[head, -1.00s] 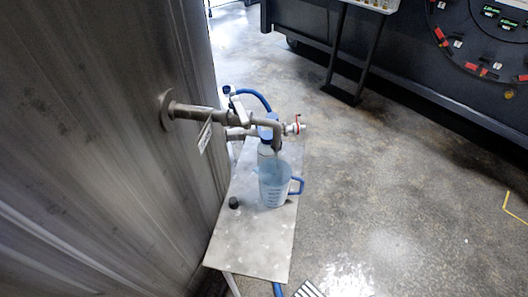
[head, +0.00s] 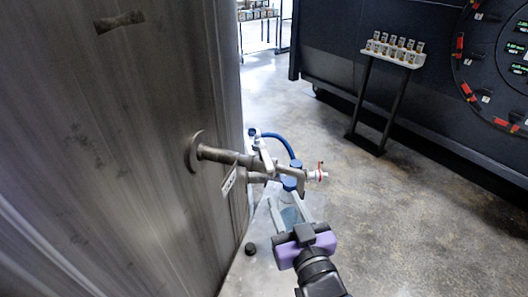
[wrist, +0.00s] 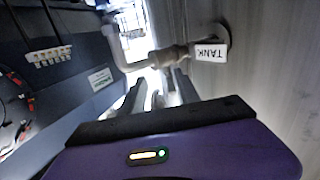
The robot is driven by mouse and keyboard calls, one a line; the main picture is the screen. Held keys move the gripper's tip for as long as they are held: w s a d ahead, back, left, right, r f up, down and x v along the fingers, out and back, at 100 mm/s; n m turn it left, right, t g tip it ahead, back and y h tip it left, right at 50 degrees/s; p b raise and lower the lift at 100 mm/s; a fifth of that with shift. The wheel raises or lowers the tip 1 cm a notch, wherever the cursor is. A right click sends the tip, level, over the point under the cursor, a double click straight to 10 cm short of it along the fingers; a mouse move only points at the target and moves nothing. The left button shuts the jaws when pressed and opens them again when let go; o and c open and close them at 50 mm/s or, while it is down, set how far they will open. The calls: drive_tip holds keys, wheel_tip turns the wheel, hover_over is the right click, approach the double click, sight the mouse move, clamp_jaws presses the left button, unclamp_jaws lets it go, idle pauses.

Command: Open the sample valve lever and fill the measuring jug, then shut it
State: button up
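A steel sample pipe (head: 215,154) comes out of the tank wall, with a pale valve lever (head: 265,153) on top and a downturned spout at its end. A hanging tag (head: 229,180) shows beside it. In the wrist view the pipe (wrist: 168,57) and its "TANK" tag (wrist: 211,52) are just beyond the fingers. My gripper (head: 289,208) is in front of and below the spout. Its two pale fingers are apart, with nothing clearly held. The measuring jug is mostly hidden behind my gripper; a bluish patch shows between the fingers. The lever's exact position is hard to tell.
The tank wall (head: 120,150) fills the left. A black cap (head: 250,249) lies on the shelf. A vial rack (head: 397,50) stands at back right. The floor on the right is clear.

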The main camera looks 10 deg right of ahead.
approach(263, 148)
drive_tip(key=w, duration=0.1)
drive_tip(key=shift+m+t, duration=0.3)
drive_tip(key=shift+m, duration=0.1)
drive_tip(key=w, duration=0.2)
drive_tip(key=w+p, duration=0.1)
drive_tip(key=w, duration=0.2)
drive_tip(key=w+p, duration=0.1)
drive_tip(key=w, duration=0.1)
drive_tip(key=shift+w+a+f, duration=0.2)
drive_tip(key=shift+w+f, duration=0.05)
drive_tip(key=shift+w, duration=0.05)
drive_tip(key=shift+c, duration=0.5)
clamp_jaws()
